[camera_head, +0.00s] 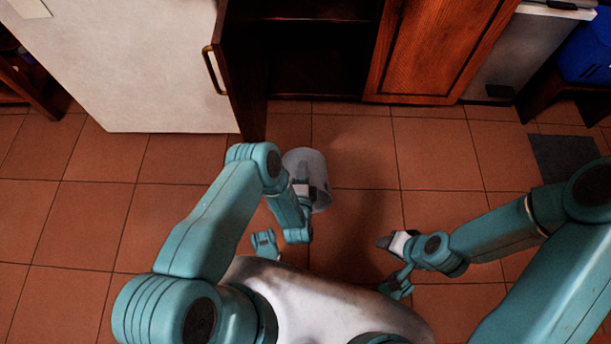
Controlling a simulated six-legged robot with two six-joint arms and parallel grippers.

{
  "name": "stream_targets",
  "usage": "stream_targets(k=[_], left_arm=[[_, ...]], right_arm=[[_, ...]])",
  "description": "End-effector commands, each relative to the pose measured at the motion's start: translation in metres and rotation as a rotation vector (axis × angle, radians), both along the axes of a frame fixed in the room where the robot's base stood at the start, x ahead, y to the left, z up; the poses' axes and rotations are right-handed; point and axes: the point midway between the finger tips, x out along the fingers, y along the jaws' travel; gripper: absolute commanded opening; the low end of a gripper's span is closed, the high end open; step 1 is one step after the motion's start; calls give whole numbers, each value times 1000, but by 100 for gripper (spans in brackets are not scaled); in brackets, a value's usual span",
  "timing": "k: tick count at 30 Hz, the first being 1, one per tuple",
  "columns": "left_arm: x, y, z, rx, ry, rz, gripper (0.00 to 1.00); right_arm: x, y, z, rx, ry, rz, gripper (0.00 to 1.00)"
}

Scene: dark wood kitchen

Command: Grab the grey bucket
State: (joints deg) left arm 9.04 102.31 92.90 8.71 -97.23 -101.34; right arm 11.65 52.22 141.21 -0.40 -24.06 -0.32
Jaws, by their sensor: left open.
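The grey bucket (315,160) stands on the tiled floor just in front of the open cabinet. My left arm comes in from the left and bends down over it. My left gripper (303,180) is open at the bucket's near side and overlaps it in the picture. The gripper and wrist hide part of the bucket, and I cannot tell whether a finger touches it. My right gripper (386,242) is over the floor to the right, apart from the bucket. Its fingers are too small to tell open from shut.
An open cabinet door (241,70) with a brass handle stands just behind and left of the bucket. A closed wooden door (430,50) is to the right. A white panel (120,70) is at left. A blue container (588,50) is at far right. Floor tiles on both sides are clear.

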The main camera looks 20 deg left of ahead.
Motion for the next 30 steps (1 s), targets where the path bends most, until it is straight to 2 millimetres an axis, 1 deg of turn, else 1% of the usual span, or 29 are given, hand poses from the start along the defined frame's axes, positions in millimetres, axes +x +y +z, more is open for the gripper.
stream_targets(k=[2, 3, 5, 6, 7, 30], left_arm=[[-1, 0, 0, 0, 0, 0, 41], [-1, 0, 0, 0, 0, 0, 35], [-1, 0, 0, 0, 0, 0, 15], [-1, 0, 0, 0, 0, -1, 2], [-1, 0, 0, 0, 0, -1, 0], [3, 1, 0, 1, -2, 1, 0]], right_arm=[[0, 0, 0, 0, 0, 0, 43], [0, 0, 0, 0, 0, 0, 43], [0, 0, 0, 0, 0, 0, 43], [0, 0, 0, 0, 0, 0, 43], [0, 0, 0, 0, 0, 0, 43], [0, 0, 0, 0, 0, 0, 43]])
